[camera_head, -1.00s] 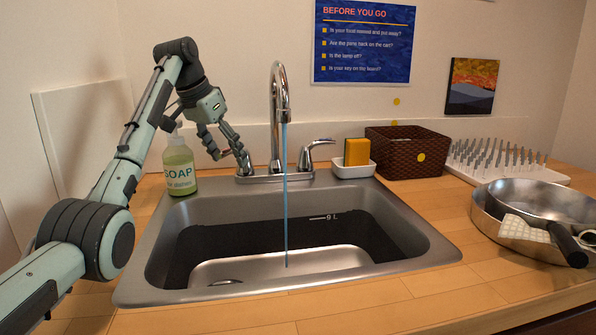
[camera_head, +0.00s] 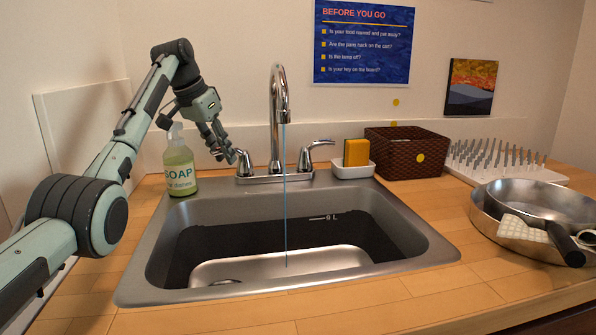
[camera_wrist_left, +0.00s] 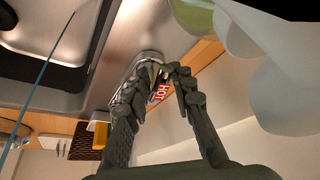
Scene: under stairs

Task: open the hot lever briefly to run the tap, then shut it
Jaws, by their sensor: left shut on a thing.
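The chrome tap (camera_head: 279,110) stands behind the sink, and a thin stream of water (camera_head: 285,200) falls from its spout into the basin. My left gripper (camera_head: 231,156) is at the left lever (camera_head: 244,163), left of the spout. In the left wrist view my left gripper (camera_wrist_left: 160,72) has its fingers shut around that lever, beside a red HOT label (camera_wrist_left: 160,92). The fingers hide most of the lever. The right lever (camera_head: 312,154) stands free. My right gripper is in neither view.
A soap bottle (camera_head: 179,168) stands close beside my left gripper. A sponge (camera_head: 356,152) in a white dish, a wicker basket (camera_head: 406,152), a spiked rack (camera_head: 500,165) and pans (camera_head: 540,205) are to the right. The sink basin (camera_head: 290,270) is open in front.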

